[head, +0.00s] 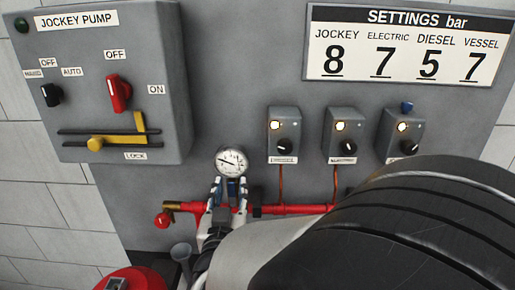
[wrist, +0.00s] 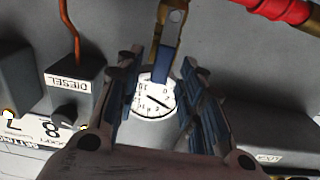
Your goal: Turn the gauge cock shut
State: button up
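The gauge cock's blue lever (wrist: 162,68) sits on a brass-coloured stem just by the round white pressure gauge (head: 231,161). The gauge dial (wrist: 153,103) also shows in the wrist view, between my fingers. My gripper (head: 229,184) is at the cock, just below the gauge in the head view. In the wrist view my gripper (wrist: 161,58) is open, with one finger on each side of the lever and a visible gap to each. The lever lies roughly in line with the stem. My fingers partly hide the cock in the head view.
A red pipe (head: 285,209) runs behind my gripper, with a red-knobbed valve (head: 163,220) at its left end. Three small grey switch boxes (head: 284,150) hang to the right. The jockey pump panel (head: 150,60) is at upper left.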

jog(key=shift+s, duration=0.1)
jog(key=shift+c, duration=0.3)
grip_shut()
dwell(0.4)
